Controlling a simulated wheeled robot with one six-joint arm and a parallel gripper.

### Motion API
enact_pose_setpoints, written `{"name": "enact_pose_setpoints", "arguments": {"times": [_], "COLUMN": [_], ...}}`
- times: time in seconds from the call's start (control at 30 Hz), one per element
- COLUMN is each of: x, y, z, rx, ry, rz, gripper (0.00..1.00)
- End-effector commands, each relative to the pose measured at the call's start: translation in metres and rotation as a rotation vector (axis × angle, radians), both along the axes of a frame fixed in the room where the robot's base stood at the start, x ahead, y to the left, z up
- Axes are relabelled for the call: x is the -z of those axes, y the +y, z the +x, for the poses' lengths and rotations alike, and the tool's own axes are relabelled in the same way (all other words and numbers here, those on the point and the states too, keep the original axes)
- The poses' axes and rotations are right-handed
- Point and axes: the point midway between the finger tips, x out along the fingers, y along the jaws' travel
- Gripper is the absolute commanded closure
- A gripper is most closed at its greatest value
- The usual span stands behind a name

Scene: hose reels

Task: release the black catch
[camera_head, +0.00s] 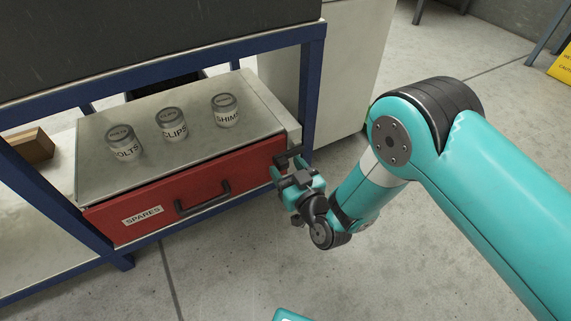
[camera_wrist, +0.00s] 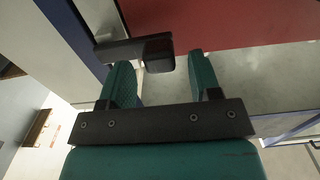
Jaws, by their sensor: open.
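The black catch (camera_wrist: 136,50) is a dark bar with a thicker block at its right end, beside the red drawer front in the wrist view. In the head view, the catch (camera_head: 288,157) is at the drawer's right end, partly hidden by my gripper. My gripper (camera_wrist: 160,66) is open, with two green fingers. The catch's block appears in the gap between the fingertips, and I cannot tell whether they touch it. In the head view my gripper (camera_head: 297,183) is just in front of the catch. The red drawer (camera_head: 190,185) labelled SPARES looks closed, with a black handle (camera_head: 203,199).
Jars marked BOLTS (camera_head: 124,145), CLIPS (camera_head: 172,125) and SHIMS (camera_head: 225,111) stand on the cabinet top (camera_head: 150,168). A blue bench post (camera_head: 311,90) rises close to the catch. A brown box (camera_head: 28,148) is at far left. The floor in front is clear.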

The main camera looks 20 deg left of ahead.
Motion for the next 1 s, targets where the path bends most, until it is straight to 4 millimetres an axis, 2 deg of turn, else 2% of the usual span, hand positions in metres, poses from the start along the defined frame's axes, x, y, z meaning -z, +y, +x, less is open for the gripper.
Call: {"name": "enact_pose_setpoints", "arguments": {"times": [0.5, 0.7, 0.77, 1.0], "x": [-0.0010, -0.0010, -0.0010, -0.0022], "y": [0.0069, 0.0068, 0.0067, 0.0110], "z": [0.0055, 0.0055, 0.0054, 0.0059], "rx": [-0.005, -0.005, -0.005, -0.016], "ry": [-0.003, -0.003, -0.003, 0.003], "rz": [0.002, 0.002, 0.002, 0.008], "gripper": [0.43, 0.89, 1.00, 1.00]}}
